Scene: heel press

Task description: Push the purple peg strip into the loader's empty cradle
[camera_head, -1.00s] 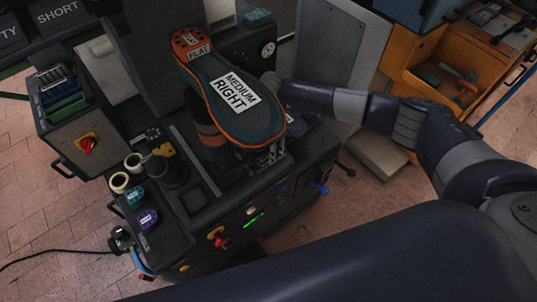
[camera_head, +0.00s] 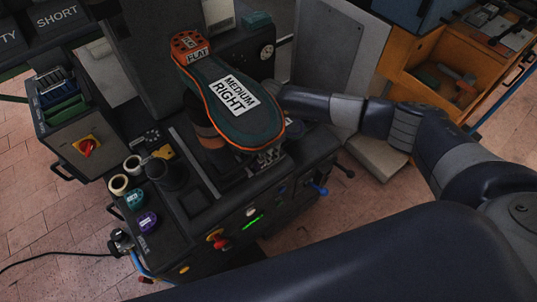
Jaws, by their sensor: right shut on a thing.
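An upturned shoe with a green sole (camera_head: 225,115) and an orange edge, labelled MEDIUM RIGHT, sits on the dark heel press (camera_head: 265,200). My right arm comes in from the right, and its gripper (camera_head: 273,92) is at the sole's right edge. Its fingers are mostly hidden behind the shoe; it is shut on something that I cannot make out. I cannot pick out the purple peg strip or the loader's empty cradle. A small metal mechanism (camera_head: 270,156) shows partly below the sole's front end. My left gripper is not in view.
A box (camera_head: 80,135) with blue and green strips and a red knob stands left. Rolls, a dark cup (camera_head: 166,173), a teal piece (camera_head: 134,198) and a purple piece (camera_head: 147,222) sit on the press's left side. An orange cabinet (camera_head: 415,65) stands at the right.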

